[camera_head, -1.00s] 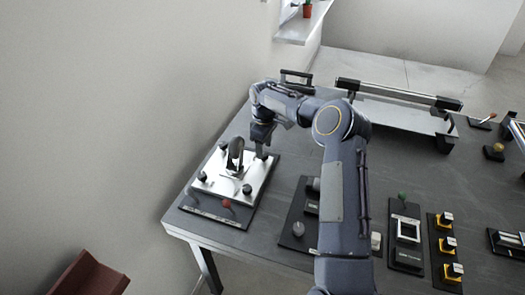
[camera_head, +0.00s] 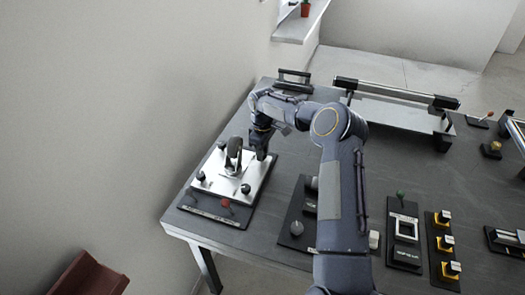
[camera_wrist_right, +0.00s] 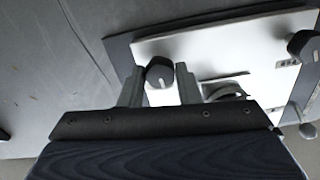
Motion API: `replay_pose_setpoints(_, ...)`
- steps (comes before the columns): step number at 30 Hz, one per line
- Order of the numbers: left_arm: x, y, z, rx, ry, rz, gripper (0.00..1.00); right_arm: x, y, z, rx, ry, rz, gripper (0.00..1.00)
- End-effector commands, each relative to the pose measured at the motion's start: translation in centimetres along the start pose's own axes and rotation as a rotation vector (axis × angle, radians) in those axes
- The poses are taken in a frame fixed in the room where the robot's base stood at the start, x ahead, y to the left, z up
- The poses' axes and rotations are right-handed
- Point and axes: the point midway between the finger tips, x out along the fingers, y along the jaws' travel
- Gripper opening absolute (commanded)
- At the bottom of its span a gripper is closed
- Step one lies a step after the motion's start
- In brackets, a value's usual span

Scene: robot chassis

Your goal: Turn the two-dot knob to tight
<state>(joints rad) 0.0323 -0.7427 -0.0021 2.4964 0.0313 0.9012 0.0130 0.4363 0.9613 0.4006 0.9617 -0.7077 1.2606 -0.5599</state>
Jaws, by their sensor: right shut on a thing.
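A white panel (camera_head: 218,187) on a dark base sits at the left end of the table, with dark round knobs at its corners. My right gripper (camera_head: 261,152) is at the panel's far right corner. In the right wrist view its two fingers (camera_wrist_right: 160,88) stand on either side of a dark knob (camera_wrist_right: 159,73) with a pale pointer line, shut on it. Another knob (camera_wrist_right: 304,45) has small marks beside it, too small to count. Other knobs show at the near right (camera_head: 245,188) and left (camera_head: 201,176). The gripped knob's dots cannot be made out. My left gripper is out of view.
A dark upright handle (camera_head: 234,155) rises from the panel's middle, close to my right gripper. A red ball (camera_head: 225,203) is at the base's near edge. More dark panels with knobs and yellow switches (camera_head: 445,244) lie to the right. A wall borders the left.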

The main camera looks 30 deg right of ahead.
Motion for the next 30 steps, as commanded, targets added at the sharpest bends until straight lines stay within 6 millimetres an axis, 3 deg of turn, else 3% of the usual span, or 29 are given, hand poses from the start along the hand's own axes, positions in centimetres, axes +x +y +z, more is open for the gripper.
replay_pose_setpoints(30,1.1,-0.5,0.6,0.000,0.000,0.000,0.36,-0.1,0.1,-0.1,0.488,0.002,0.002,0.07)
